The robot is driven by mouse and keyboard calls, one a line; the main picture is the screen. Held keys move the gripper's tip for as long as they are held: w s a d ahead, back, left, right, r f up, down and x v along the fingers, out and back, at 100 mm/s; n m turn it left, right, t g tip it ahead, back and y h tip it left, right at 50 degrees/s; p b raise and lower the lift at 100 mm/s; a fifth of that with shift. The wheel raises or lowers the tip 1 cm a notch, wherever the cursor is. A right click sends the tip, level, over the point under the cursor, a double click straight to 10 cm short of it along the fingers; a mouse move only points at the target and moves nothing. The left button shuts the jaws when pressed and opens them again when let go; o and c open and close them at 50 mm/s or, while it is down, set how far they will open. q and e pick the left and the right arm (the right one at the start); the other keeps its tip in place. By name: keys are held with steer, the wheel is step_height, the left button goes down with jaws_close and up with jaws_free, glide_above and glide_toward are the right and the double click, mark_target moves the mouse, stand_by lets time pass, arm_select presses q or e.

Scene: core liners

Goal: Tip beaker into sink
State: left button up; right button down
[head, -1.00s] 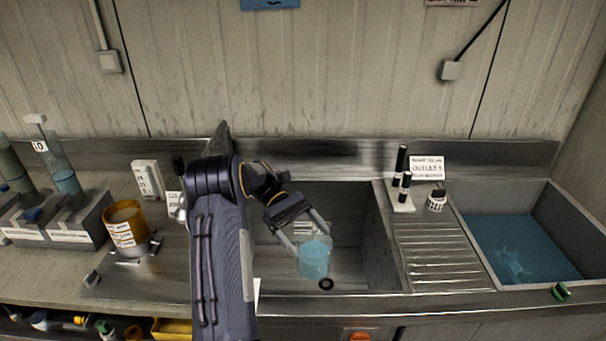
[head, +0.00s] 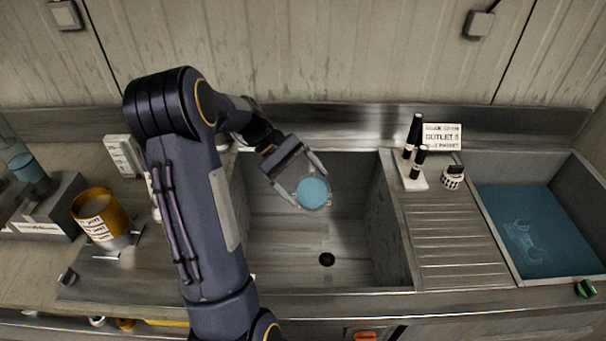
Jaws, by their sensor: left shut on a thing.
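The beaker (head: 313,193) holds blue liquid, and I look down on its round top. My left gripper (head: 309,182) is shut on the beaker and holds it over the left sink (head: 290,260). The beaker looks about upright, and the liquid shows as a blue disc inside it. The left sink is an empty metal basin with a dark round drain (head: 326,259) in its floor, nearer to me than the beaker. My right gripper is not in view.
Right of the sink are a ribbed drainboard (head: 455,240), a stand with black bottles (head: 413,165), and a basin of blue liquid (head: 535,230). An orange-banded container (head: 97,215) stands on the left counter. The wall rises behind.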

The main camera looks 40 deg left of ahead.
mark_target(300, 207)
arm_select(q)
steer(key=m+t+y+b, duration=0.1)
steer(key=b, duration=0.3)
steer(key=s+d+f+t+y+b, duration=0.1)
steer(key=t+b, duration=0.1)
steer(key=b, duration=0.2)
steer(key=s+f+m+t+y+b, duration=0.1)
steer(key=y+b, duration=0.1)
steer(key=b, duration=0.2)
steer(key=shift+d+f+m+t, duration=0.15)
steer(key=shift+d+m+t, duration=0.15)
steer(key=shift+d, duration=0.1)
steer(key=m+t+y+b, duration=0.1)
steer(key=b, duration=0.4)
steer(key=f+t+y+b, duration=0.1)
steer(key=t+b, duration=0.1)
steer(key=b, duration=0.3)
steer(key=s+d+f+m+t+y+b, duration=0.1)
steer(key=b, duration=0.4)
steer(key=shift+f+m, duration=0.25)
steer(key=shift+m, duration=0.05)
steer(key=shift+s+r+t+b, duration=0.1)
steer(key=shift+t+b, duration=0.3)
steer(key=shift+b, duration=0.4)
steer(key=shift+r, duration=0.1)
stand_by(1.2)
